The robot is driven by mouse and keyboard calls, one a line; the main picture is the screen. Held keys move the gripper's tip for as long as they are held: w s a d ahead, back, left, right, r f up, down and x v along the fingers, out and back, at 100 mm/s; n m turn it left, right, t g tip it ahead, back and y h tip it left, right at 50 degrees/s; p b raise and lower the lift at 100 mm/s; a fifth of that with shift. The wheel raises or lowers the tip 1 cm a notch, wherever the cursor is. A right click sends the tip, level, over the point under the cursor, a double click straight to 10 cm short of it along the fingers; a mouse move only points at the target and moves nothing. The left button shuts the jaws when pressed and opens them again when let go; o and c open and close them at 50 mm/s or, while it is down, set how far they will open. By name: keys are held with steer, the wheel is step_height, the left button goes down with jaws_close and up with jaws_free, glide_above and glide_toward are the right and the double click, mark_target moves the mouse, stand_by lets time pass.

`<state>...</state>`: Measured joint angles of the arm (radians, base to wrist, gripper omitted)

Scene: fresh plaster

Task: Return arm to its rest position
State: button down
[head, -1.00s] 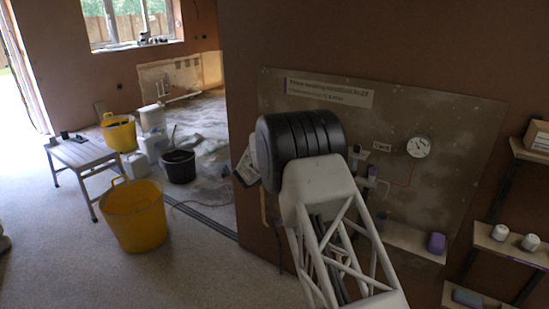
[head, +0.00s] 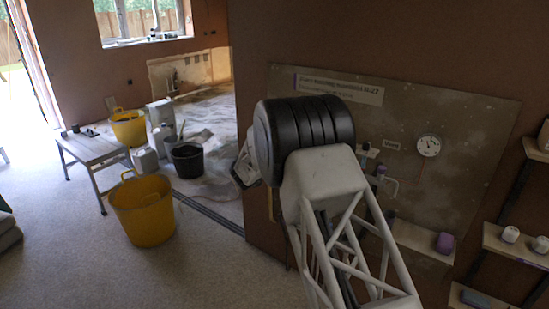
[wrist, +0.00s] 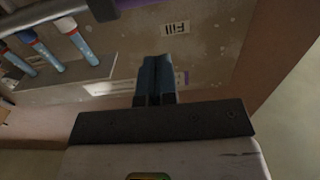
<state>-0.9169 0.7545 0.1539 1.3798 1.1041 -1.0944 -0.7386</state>
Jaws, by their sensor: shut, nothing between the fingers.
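My gripper (wrist: 155,75) shows in the wrist view with its two blue-grey fingers together, shut and empty. It points toward the plaster-stained board on the wall, near a small label reading "Fill" (wrist: 175,28). In the head view my arm reaches up in front of the wall, and its black rounded joint hides part of the board (head: 470,120). The fingers are not clear in the head view.
A round gauge (head: 428,146) and a small shelf (head: 420,240) are on the board. Side shelves (head: 515,245) hold white pots. Yellow tubs (head: 143,210), a black bucket (head: 187,160) and a grey bench (head: 92,148) stand left. Blue-and-white tubes (wrist: 72,38) show in the wrist view.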

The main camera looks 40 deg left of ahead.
stand_by(0.3)
